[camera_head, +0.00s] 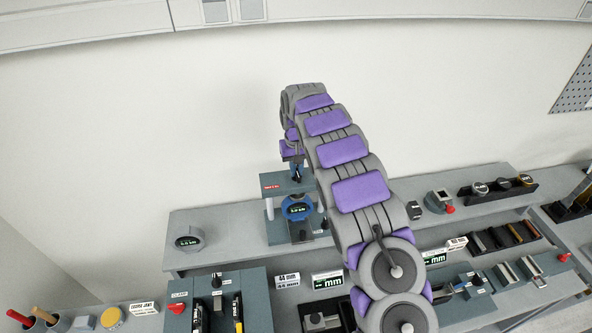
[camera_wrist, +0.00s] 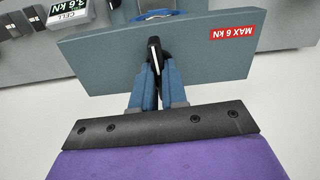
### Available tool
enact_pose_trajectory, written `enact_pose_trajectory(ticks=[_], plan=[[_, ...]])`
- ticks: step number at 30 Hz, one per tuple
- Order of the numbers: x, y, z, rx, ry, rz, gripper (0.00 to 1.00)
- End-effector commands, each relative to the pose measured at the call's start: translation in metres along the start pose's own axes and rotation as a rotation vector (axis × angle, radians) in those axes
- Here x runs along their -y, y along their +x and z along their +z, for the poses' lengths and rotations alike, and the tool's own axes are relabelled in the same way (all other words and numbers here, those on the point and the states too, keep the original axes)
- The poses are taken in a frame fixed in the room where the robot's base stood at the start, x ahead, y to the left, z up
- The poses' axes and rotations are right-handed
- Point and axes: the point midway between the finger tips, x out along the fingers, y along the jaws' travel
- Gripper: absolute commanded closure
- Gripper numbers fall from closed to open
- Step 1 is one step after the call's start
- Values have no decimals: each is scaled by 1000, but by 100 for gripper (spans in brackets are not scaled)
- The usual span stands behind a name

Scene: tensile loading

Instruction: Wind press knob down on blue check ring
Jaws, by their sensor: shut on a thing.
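The press (camera_head: 284,187) stands on the raised shelf, a grey-green frame with a red "MAX 6 kN" label on its top plate (camera_wrist: 110,62). The blue check ring (camera_head: 297,208) sits inside the frame, below the top plate, with a dark kN display on its face. In the wrist view only a blue sliver of the ring (camera_wrist: 160,17) shows past the plate.
A round grey gauge (camera_head: 188,241) stands left of the press on the shelf. A small kN display (camera_wrist: 70,12) shows in the wrist view. Tool trays and fixtures crowd the lower bench. The shelf between gauge and press is clear.

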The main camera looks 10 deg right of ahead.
Motion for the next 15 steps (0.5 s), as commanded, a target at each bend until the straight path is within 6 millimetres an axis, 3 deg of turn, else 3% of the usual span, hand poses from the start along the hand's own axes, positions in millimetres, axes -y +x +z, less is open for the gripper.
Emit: enact_pose_trajectory(ticks=[15], plan=[[1, 2, 0, 3, 466, 0, 100]])
